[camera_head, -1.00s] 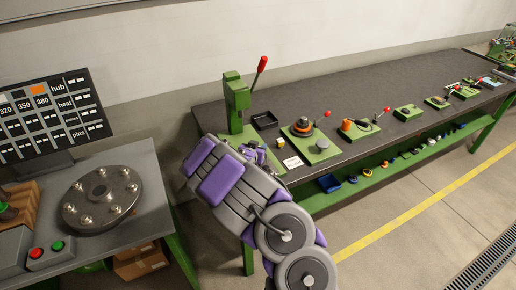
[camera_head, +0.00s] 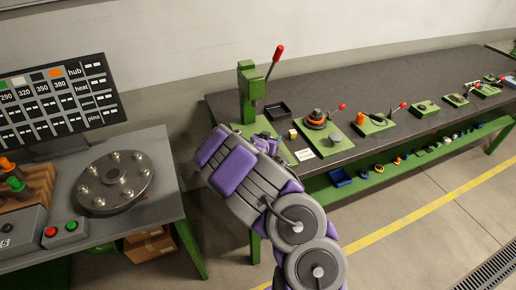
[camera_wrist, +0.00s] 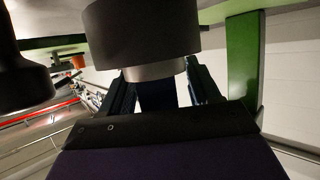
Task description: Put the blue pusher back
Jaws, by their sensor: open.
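My gripper (camera_head: 265,140) is at the base of the green lever press (camera_head: 251,95) on the long bench. My arm hides most of the fingers in the head view. In the wrist view my gripper (camera_wrist: 163,82) has its two dark fingers apart, either side of a grey cylindrical end (camera_wrist: 155,70) below a wide black cylinder (camera_wrist: 140,30). A dark bluish patch shows between the fingers; I cannot tell if it is the pusher. I cannot make out the blue pusher for certain in either view.
A black tray (camera_head: 279,110) and a small yellow block (camera_head: 293,134) are beside the press. Green fixtures with red-knobbed levers stand further right. A bolted round hub (camera_head: 114,182) lies on the left table below a display board (camera_head: 58,98).

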